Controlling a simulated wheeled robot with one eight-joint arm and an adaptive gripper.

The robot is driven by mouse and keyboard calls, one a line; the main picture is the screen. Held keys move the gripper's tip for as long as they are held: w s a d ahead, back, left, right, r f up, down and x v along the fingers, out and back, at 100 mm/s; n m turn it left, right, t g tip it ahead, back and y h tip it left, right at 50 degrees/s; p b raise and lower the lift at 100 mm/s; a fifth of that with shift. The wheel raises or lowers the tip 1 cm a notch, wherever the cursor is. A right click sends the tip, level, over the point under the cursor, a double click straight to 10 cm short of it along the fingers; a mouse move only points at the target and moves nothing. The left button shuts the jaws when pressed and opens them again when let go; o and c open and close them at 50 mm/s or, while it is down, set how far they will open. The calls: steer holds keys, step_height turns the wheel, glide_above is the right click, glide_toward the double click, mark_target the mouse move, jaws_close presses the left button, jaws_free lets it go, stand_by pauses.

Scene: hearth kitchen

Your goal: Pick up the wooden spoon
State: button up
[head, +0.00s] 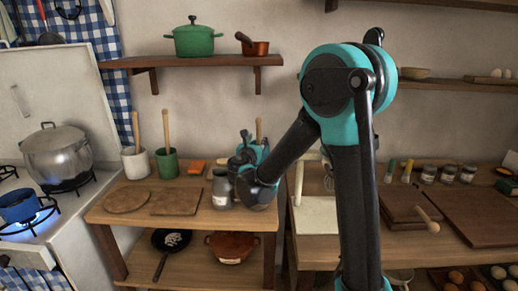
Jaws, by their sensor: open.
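Wooden handles stand upright in a white crock (135,164) and a green crock (166,164) on the wooden side table. Their lower ends are hidden, so I cannot tell which is the spoon. Another upright wooden handle (259,128) shows behind my gripper, its lower part hidden. A small round-ended wooden utensil (428,220) lies on the right counter by the boards. My gripper (245,147) is over the right part of the side table, partly hidden by my own arm. It is open, and I see nothing held; its fingertips are hard to make out.
Round and square boards (127,200) lie at the table's front left. A lit burner heats a blue pot (19,206) at far left. A shelf (190,61) hangs above; cutting boards (480,216) cover the right counter.

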mark_target(258, 135)
steer(key=shift+w+d+r, duration=0.1)
steer(key=shift+w+d, duration=0.1)
steer(key=shift+w, duration=1.15)
steer(key=shift+w+d, duration=0.15)
steer(key=shift+w, duration=1.2)
steer(key=shift+c, duration=0.2)
jaws_close()
